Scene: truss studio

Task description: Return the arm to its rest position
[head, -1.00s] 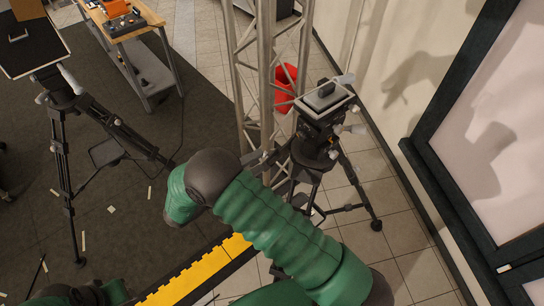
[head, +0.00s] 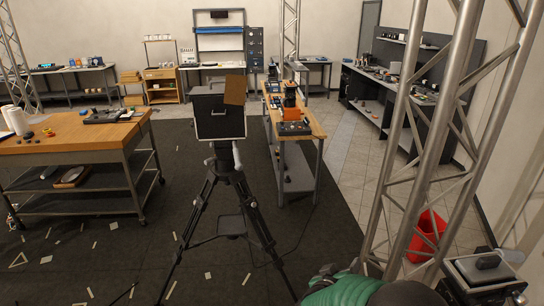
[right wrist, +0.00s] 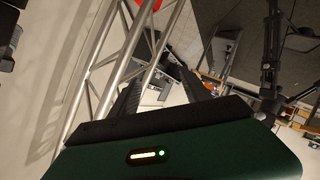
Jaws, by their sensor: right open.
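My right arm (head: 345,290) shows as a green sleeve with a dark joint at the bottom edge of the head view, right of the middle. Most of it is cut off by the frame. In the right wrist view my right gripper (right wrist: 160,62) has its two dark fingers apart, with nothing seen held between them. The green wrist housing with small lights fills the bottom of that view. My left arm and gripper are not in view.
A metal truss (head: 425,140) and a tripod with a plate on top (head: 485,270) stand close to my right arm. A red bin (head: 428,235) is behind them. Another tripod carries a black case (head: 220,118). A wooden workbench (head: 70,140) stands left.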

